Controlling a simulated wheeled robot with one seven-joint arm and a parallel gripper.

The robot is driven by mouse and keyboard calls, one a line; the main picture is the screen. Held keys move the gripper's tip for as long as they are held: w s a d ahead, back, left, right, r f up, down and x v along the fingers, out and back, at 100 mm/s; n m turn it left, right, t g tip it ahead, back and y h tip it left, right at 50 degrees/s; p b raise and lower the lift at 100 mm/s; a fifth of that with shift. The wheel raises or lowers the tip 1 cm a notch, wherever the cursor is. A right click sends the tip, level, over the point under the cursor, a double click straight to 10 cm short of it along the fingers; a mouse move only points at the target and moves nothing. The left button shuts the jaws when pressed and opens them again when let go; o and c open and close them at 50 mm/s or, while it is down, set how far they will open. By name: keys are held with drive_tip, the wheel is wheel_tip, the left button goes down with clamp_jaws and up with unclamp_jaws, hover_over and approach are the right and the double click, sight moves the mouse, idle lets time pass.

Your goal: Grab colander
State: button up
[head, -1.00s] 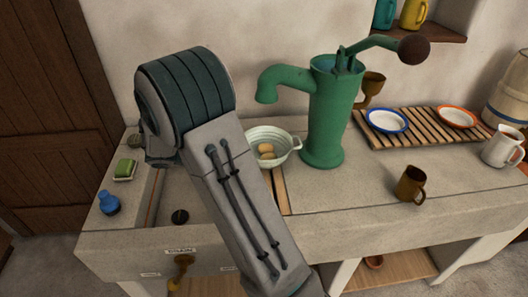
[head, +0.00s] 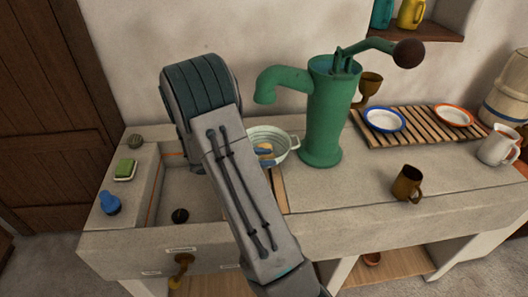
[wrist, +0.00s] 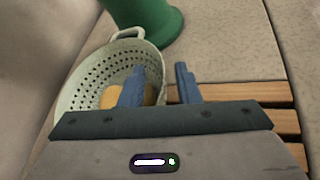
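The colander (head: 283,140) is a pale, perforated bowl with loop handles. It stands beside the foot of the green pump, partly hidden behind my arm in the head view. In the wrist view the colander (wrist: 84,88) holds yellowish-brown round things (wrist: 112,97), perhaps potatoes or eggs. My gripper (wrist: 159,78) is open, its two blue fingers apart. The left finger overlaps the inside of the bowl and the right finger is outside it, with the near-right rim appearing between them. I cannot tell whether either finger touches the rim. In the head view a blue finger (head: 264,151) shows at the bowl.
The green pump (head: 325,115) stands close on the colander's right. Wooden slats (wrist: 284,118) lie beside and under its right side. A brown mug (head: 407,184) and a rack (head: 372,137) with two plates are further right. The sink basin (head: 185,200) is open at left.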

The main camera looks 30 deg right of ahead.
drive_tip(key=shift+x, duration=1.4)
clamp_jaws()
